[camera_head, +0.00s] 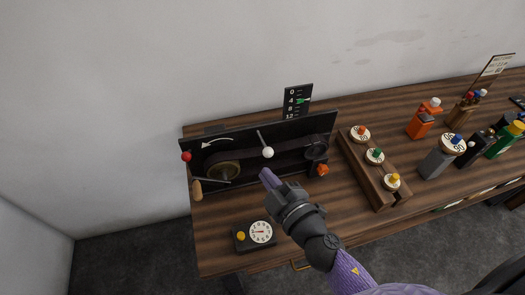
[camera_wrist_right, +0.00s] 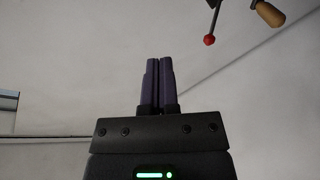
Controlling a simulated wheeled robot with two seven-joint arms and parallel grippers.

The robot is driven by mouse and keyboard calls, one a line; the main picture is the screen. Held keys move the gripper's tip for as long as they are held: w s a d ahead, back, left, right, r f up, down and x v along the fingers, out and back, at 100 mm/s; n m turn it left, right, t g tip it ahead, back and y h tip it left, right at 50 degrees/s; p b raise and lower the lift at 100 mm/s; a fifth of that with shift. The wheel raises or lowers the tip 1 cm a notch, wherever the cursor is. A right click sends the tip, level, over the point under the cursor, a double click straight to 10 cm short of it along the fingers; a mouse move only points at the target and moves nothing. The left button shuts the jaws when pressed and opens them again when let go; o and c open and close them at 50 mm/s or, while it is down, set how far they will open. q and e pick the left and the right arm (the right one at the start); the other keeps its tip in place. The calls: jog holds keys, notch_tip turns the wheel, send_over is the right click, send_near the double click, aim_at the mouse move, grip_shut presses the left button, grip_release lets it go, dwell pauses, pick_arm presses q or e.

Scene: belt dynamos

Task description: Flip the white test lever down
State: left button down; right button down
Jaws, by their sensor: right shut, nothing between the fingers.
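The white test lever (camera_head: 267,152) has a white ball knob on a thin rod, and it sits on the front of the dark panel (camera_head: 285,145) of the belt machine. Its rod rises from the knob to the panel's top edge. My right gripper (camera_head: 265,173) is shut and empty, with its purple fingertips just below the white knob in the head view. A gap shows between them in the picture. In the right wrist view the shut fingers (camera_wrist_right: 158,65) hold nothing, and the white lever is not in that view. My left gripper is not in view.
A red ball lever (camera_head: 186,157) is at the panel's left end and shows in the wrist view (camera_wrist_right: 209,40). A wooden crank handle (camera_head: 197,190) hangs below it. A dial box (camera_head: 260,232) stands in front. A wooden rack (camera_head: 372,170) and several bottles stand right.

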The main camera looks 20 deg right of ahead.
aim_at(263, 143)
jog(key=r+x, duration=0.1)
jog(key=x, duration=0.8)
jog(key=d+f+b, duration=0.1)
jog(key=d+f, duration=0.2)
jog(key=shift+s+d+f+b, duration=0.1)
jog(key=shift+s+d+b, duration=0.05)
jog(key=shift+b, duration=0.2)
jog(key=f+t+b, duration=0.1)
jog(key=b, duration=0.4)
jog(key=s+f+t+b, duration=0.1)
jog(key=b, duration=0.3)
jog(key=shift+f+n+y+b, duration=0.2)
jog(key=shift+n+y+b, duration=0.1)
jog(key=shift+b, duration=0.1)
jog(key=shift+w, duration=0.1)
